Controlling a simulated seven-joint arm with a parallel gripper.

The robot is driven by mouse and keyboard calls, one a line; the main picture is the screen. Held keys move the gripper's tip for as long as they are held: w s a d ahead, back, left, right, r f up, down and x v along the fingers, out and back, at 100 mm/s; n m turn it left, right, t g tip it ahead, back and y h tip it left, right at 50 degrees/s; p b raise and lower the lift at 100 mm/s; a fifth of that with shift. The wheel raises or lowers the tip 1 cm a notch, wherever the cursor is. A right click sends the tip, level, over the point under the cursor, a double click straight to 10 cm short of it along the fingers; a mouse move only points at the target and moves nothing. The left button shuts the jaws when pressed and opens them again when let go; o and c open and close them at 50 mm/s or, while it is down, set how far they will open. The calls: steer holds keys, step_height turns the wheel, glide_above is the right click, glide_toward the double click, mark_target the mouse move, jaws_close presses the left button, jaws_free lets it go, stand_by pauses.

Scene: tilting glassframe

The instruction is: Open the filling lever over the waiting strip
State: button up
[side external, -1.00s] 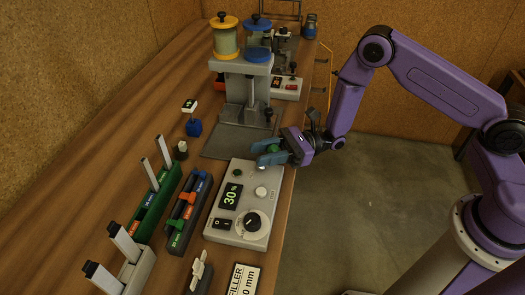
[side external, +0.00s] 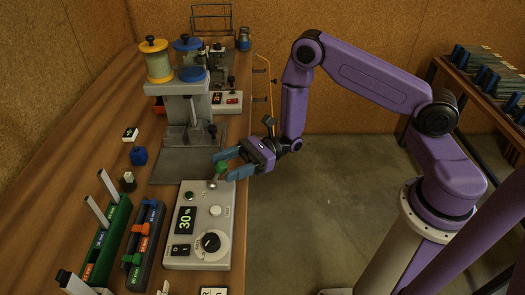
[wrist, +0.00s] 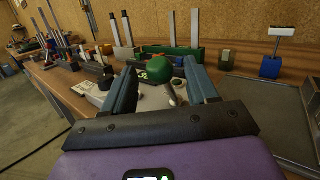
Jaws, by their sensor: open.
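A lever with a round green knob (side external: 221,167) stands at the far right corner of the light grey control box (side external: 187,250). My gripper (side external: 222,165) is open, with its two blue fingers on either side of the knob. In the wrist view the green knob (wrist: 158,68) and its metal stem show between the spread fingers, with space at both sides. The filling stand (side external: 177,88), with a yellow and a blue canister, is behind the box. I cannot make out the strip.
A dark mat (side external: 207,153) lies beyond. Open floor lies right of the bench.

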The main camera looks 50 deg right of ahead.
steer(key=v, duration=1.3)
steer(key=shift+d, duration=0.2)
steer(key=shift+s, duration=0.15)
steer(key=s+a+r+n+g+h, duration=0.3)
steer(key=s+r+n+g+h, duration=0.15)
steer(key=s+n+g, duration=0.3)
steer(key=s+a+r+n+g+h, duration=0.3)
steer(key=s+r+n+g+h, duration=0.15)
steer(key=s+n+g, duration=0.35)
steer(key=s+d+r+n+t+h, duration=0.4)
steer(key=s+d+n+t+h, duration=0.3)
steer(key=n, duration=0.9)
steer(key=d+t+h, duration=0.1)
steer(key=t+h, duration=0.2)
steer(key=t, duration=0.2)
steer(key=shift+s+r+t, duration=0.15)
steer(key=shift+r+t, duration=0.1)
steer(key=shift+t, duration=0.1)
